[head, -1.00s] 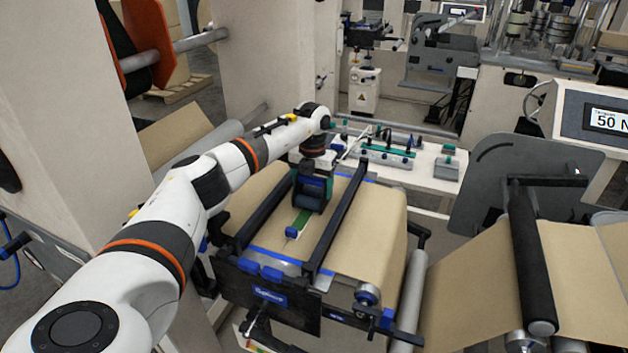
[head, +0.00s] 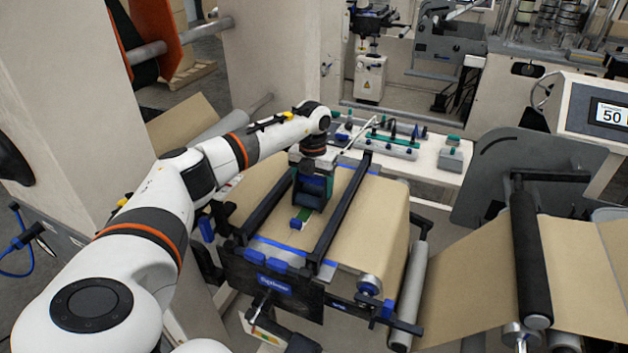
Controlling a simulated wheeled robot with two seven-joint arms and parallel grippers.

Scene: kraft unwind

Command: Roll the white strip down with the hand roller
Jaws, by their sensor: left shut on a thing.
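My left gripper (head: 313,172) reaches in from the left over the brown paper bed, pointing down. It is shut on the hand roller (head: 312,192), a dark blue and green block seen low over the paper between two black rails. Whether the roller touches the surface is hard to tell. A short green piece (head: 303,214) with a blue and white end lies on the bed just in front of the roller; its far part is hidden. I cannot make out the white strip clearly; it may lie under the roller. My right gripper is not in view.
The black rails (head: 343,218) flank the roller closely on both sides. A black front plate (head: 272,286) with blue clips stands at the near edge. Behind is a white bench (head: 425,172) with small fixtures. A grey roller (head: 408,290) runs along the right side.

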